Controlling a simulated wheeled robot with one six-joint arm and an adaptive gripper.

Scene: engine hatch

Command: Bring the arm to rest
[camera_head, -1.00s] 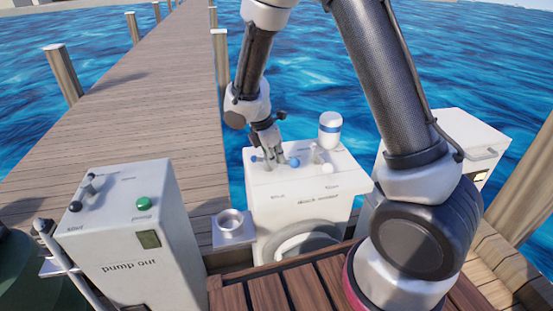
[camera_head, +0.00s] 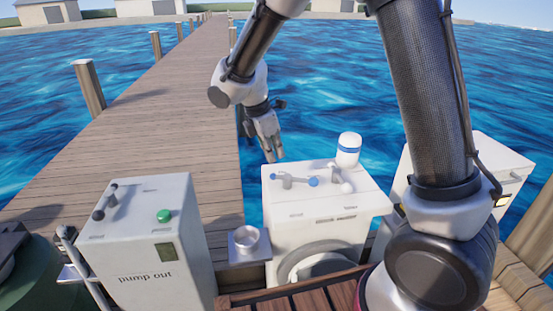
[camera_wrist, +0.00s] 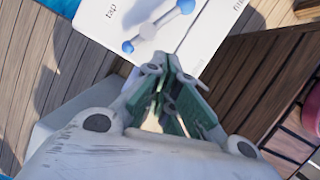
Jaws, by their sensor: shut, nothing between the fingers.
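My gripper (camera_head: 273,156) is shut and empty. In the head view it hangs just above and behind the back left edge of the white dock cabinet (camera_head: 325,215), apart from it. The wrist view shows the closed green-grey fingers (camera_wrist: 167,95) and, beyond them, the cabinet's white top with a blue-ended tap lever (camera_wrist: 150,28) marked "tap". The same lever (camera_head: 298,182) lies on the cabinet top in the head view. My arm is bent, with the forearm reaching out to the left over the water.
A "pump out" cabinet (camera_head: 150,250) with a green button (camera_head: 164,216) stands at left. A small metal cup (camera_head: 247,240) sits on a shelf between the cabinets. A white and blue bottle (camera_head: 348,150) stands at the cabinet's back. Another white cabinet (camera_head: 493,165) is at right. Open water lies behind.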

